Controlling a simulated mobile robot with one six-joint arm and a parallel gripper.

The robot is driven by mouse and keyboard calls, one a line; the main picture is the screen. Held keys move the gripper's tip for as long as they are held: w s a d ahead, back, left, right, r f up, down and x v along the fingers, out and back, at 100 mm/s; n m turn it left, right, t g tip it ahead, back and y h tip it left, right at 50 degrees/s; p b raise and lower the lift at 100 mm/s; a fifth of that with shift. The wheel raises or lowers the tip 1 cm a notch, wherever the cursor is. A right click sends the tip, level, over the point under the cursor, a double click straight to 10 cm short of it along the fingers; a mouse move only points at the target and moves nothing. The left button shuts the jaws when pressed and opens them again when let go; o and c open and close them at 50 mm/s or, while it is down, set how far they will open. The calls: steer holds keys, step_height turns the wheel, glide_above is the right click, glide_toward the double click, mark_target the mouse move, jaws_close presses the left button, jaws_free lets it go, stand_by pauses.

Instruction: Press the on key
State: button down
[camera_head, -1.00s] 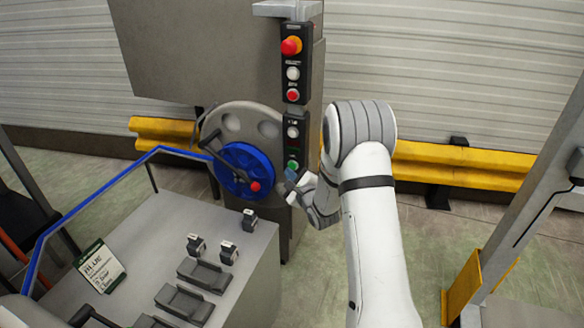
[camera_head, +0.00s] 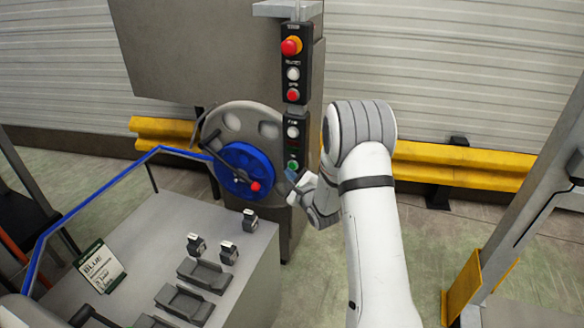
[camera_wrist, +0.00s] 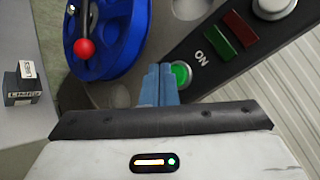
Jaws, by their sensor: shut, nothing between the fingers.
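The on key is a round green button (camera_wrist: 180,74) in a pale ring, next to the white word ON on a black panel (camera_wrist: 203,58). In the head view the green button (camera_head: 293,165) is low on the column's panel. My gripper (camera_wrist: 159,68) is shut and empty, its blue fingertips together. In the wrist view the tips are just left of the button and overlap its left edge. I cannot tell whether they touch it. In the head view my gripper (camera_head: 291,174) is just below the button.
A blue wheel (camera_head: 243,170) with a red-knobbed handle is left of the panel. Above are a red stop button (camera_head: 291,46) on a yellow base, and white and red buttons. A grey table (camera_head: 150,240) with small blocks and a sign stands at the lower left.

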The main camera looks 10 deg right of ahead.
stand_by(0.4)
steer(key=shift+w+d+b, duration=0.2)
steer(key=shift+w+b, duration=0.1)
steer(key=shift+w, duration=0.1)
steer(key=shift+w+d, duration=0.2)
steer(key=shift+w, duration=0.15)
stand_by(0.6)
stand_by(0.3)
steer(key=shift+s+a+b, duration=0.4)
steer(key=shift+s+b, duration=0.1)
steer(key=shift+s, duration=0.25)
steer(key=s+a, duration=0.1)
steer(key=s, duration=0.1)
steer(key=s+a+b, duration=0.1)
steer(key=s, duration=0.1)
steer(key=shift+s+a, duration=0.2)
stand_by(0.6)
